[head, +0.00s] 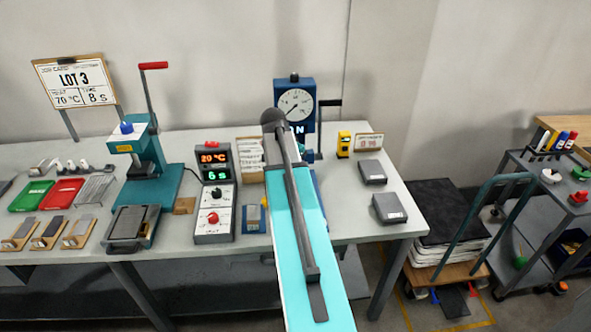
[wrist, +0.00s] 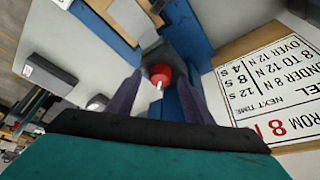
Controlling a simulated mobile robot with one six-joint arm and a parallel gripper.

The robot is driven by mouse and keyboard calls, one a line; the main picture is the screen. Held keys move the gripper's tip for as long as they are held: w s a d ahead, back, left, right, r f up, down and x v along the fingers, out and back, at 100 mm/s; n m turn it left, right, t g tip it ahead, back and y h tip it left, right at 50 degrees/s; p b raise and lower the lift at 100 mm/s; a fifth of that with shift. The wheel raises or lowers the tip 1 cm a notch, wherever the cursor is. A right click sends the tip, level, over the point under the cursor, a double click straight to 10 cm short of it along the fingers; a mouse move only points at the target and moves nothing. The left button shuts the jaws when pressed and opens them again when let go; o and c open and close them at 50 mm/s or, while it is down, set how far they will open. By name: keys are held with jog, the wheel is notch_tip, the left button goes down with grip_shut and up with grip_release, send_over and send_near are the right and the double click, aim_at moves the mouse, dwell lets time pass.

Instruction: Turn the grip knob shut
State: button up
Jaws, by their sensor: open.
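The red knob (wrist: 160,75), with a white pointer mark, sits on a dark mount on the blue stand (wrist: 188,35) in the wrist view. My gripper (wrist: 159,84) is open, with one dark finger on each side of the knob in the picture. I cannot tell whether either finger touches it. In the head view my arm hides the knob and the gripper. The blue tester (head: 310,88) with its round dial (head: 296,104) stands behind my arm there; its lower part is mostly covered.
A printed peel-time card (wrist: 275,85) lies close on the right in the wrist view. In the head view, a control box (head: 214,190) stands left of my arm and a teal press (head: 148,165) beyond it. Grey blocks (head: 389,208) lie on the right of the bench.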

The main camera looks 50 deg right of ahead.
jog(key=b+v, duration=0.2)
jog(key=v, duration=1.1)
jog(key=shift+r, duration=0.2)
jog(key=shift+a, duration=0.1)
dwell(0.4)
